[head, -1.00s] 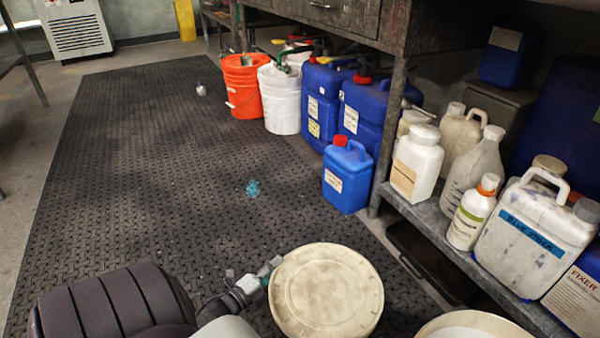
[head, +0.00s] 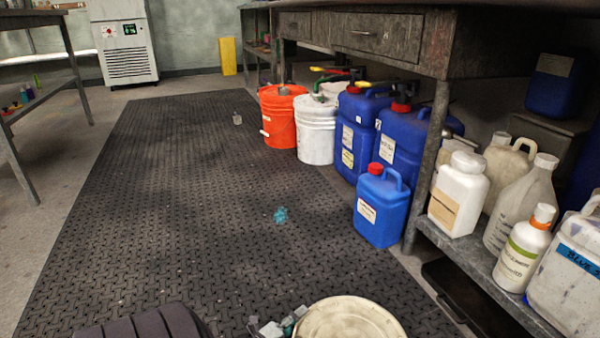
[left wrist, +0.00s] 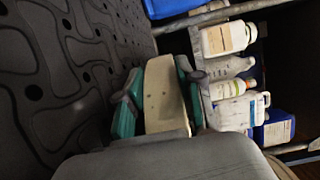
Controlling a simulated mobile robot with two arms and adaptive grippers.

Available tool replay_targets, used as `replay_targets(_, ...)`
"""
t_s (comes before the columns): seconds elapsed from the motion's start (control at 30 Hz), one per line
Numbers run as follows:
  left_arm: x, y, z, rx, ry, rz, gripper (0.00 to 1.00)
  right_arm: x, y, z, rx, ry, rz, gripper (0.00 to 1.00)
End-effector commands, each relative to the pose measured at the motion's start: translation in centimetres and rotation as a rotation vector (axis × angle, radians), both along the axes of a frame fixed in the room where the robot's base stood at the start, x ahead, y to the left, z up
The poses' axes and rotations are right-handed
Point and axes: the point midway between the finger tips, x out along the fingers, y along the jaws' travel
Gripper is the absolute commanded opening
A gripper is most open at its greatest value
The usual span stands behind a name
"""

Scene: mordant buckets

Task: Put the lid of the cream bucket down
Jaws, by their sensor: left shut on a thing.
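The round cream lid (head: 350,320) is at the bottom edge of the head view, partly cut off. My left gripper (head: 288,322) is shut on the lid's left edge. In the left wrist view the lid (left wrist: 165,102) shows as a pale strip between the two teal fingers of the left gripper (left wrist: 160,90). The lid is held out over the dark mat, and its height cannot be told. The cream bucket itself is not in the head view now. A curved tan edge shows at the bottom right of the left wrist view, too little to identify. My right gripper is not in view.
The dark rubber mat (head: 170,210) is mostly clear, with a teal spot (head: 280,215) and a small jar (head: 237,118). An orange bucket (head: 281,125), a white bucket (head: 315,143) and blue canisters (head: 381,210) line the bench. Bottles crowd the low shelf (head: 470,255) at right.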

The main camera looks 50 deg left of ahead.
Motion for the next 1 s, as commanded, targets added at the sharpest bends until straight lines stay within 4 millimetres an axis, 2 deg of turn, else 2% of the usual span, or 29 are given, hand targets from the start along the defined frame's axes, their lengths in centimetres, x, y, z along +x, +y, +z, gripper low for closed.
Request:
replay_targets(0.47,0.0,0.0,-1.1,-0.002,-0.002,0.001,0.0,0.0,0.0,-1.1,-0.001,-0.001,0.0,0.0)
replay_targets(0.5,0.0,0.0,-1.2,0.0,0.0,0.001,0.42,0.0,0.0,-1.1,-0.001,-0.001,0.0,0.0)
replay_targets(0.53,0.0,0.0,-1.2,-0.001,0.0,0.001,0.47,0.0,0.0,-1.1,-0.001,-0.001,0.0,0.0)
replay_targets(0.77,0.0,0.0,-1.3,0.0,0.003,0.001,0.47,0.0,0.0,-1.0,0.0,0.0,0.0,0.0)
replay_targets(0.93,-0.1,0.0,0.4,0.001,0.004,0.0,0.47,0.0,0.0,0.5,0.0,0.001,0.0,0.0)
replay_targets(1.0,-1.3,-0.1,0.1,-0.002,0.008,0.002,0.47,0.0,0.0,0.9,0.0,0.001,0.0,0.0)
